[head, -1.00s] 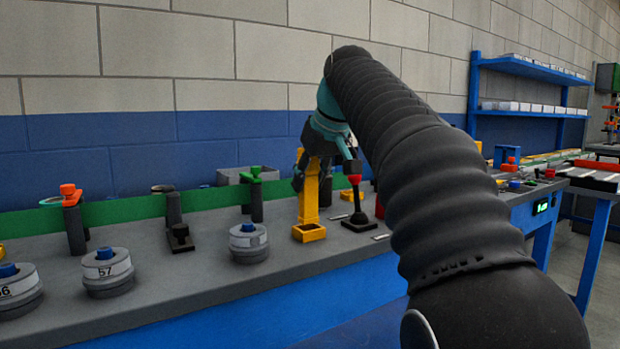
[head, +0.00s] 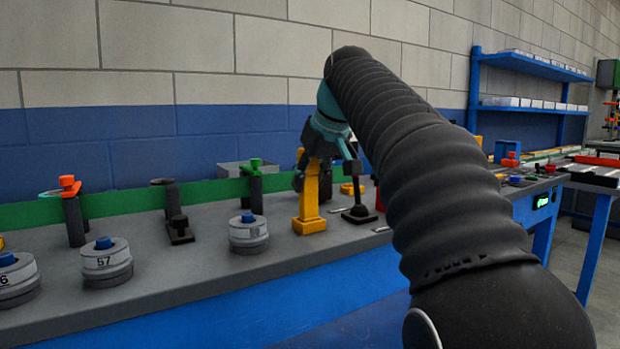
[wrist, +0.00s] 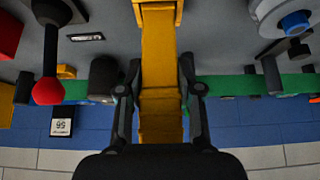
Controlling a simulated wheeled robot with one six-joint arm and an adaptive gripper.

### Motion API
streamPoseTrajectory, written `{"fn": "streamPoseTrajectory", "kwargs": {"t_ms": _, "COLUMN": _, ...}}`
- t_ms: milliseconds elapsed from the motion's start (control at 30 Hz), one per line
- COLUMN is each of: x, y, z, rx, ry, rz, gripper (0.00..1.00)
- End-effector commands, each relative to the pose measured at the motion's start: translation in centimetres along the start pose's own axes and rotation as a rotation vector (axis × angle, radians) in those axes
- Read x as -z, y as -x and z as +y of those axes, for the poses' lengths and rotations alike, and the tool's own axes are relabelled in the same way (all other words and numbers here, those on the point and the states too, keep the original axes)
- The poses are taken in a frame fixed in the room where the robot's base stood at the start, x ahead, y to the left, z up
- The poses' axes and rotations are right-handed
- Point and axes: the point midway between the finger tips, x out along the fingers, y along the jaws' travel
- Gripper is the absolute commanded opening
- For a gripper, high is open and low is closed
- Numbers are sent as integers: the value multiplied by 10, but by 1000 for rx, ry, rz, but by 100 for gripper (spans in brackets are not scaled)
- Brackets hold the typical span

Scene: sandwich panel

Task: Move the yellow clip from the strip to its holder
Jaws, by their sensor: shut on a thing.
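The yellow clip (head: 312,190) is a long upright piece at the bench, in the middle of the head view. My gripper (wrist: 160,95) is shut on it, with one dark finger on each side in the wrist view. The clip (wrist: 160,55) runs from between the fingers to the yellow holder (wrist: 140,14), a small square-rimmed socket. In the head view the clip's lower end meets the holder (head: 309,227); how deep it sits inside I cannot tell. The green strip (head: 130,203) runs along the back of the bench.
A dark lever (head: 359,212) stands just right of the holder; its red ball (wrist: 48,91) shows in the wrist view. A grey round puck (head: 248,234) stands to the left, with a dark stand (head: 180,232) beyond it. Bare bench (head: 275,265) lies in front.

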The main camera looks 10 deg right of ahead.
Motion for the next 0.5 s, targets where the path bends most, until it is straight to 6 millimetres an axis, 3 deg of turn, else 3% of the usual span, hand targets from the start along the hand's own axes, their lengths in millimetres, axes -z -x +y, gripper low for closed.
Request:
{"fn": "streamPoseTrajectory", "kwargs": {"t_ms": 467, "x": -6, "y": -9, "z": 0, "rx": 0, "ry": 0, "rz": 1, "gripper": 0}}
{"fn": "streamPoseTrajectory", "kwargs": {"t_ms": 500, "x": -6, "y": -9, "z": 0, "rx": 0, "ry": 0, "rz": 1, "gripper": 40}}
